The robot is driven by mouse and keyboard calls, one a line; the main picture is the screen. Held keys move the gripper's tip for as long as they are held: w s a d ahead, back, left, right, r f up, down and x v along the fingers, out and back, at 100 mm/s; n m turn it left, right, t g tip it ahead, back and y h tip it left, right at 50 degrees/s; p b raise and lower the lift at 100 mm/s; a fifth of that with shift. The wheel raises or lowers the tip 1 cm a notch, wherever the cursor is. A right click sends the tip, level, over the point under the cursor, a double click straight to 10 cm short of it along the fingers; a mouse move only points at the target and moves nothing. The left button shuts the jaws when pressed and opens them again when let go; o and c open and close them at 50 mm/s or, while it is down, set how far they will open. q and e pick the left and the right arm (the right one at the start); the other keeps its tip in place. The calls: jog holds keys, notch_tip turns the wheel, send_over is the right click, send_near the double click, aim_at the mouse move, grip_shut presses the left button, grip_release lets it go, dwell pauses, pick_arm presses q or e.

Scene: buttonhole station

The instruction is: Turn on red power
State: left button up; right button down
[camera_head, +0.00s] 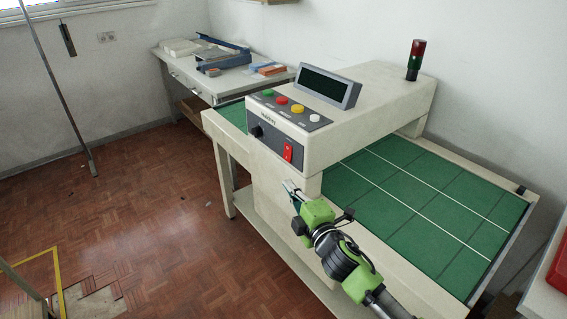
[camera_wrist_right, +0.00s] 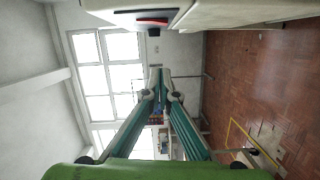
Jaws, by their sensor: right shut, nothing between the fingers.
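The red power switch (camera_head: 288,152) is a rocker on the front panel of the cream machine (camera_head: 350,130). It also shows in the right wrist view at the top (camera_wrist_right: 153,21), seen edge-on. My right gripper (camera_head: 290,188) is shut and empty, a little below the switch and apart from it in the head view. In the right wrist view its fingertips (camera_wrist_right: 159,72) meet below the panel. Whether the switch is on or off cannot be told. My left gripper is in neither view.
A black knob (camera_head: 257,132) sits left of the switch. Green, red, yellow and white buttons (camera_head: 282,100) and a dark display (camera_head: 325,86) are on top. A green gridded table (camera_head: 420,190) extends right. A signal lamp (camera_head: 415,58) stands behind. Open floor lies left.

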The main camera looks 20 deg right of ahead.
jog(key=b, duration=0.4)
send_near(287, 153)
jog(key=w+a+f, duration=0.2)
jog(key=w+a, duration=0.4)
jog(key=d, duration=0.1)
jog(key=w+d, duration=0.1)
jog(key=d, duration=0.1)
jog(key=shift+d, duration=0.3)
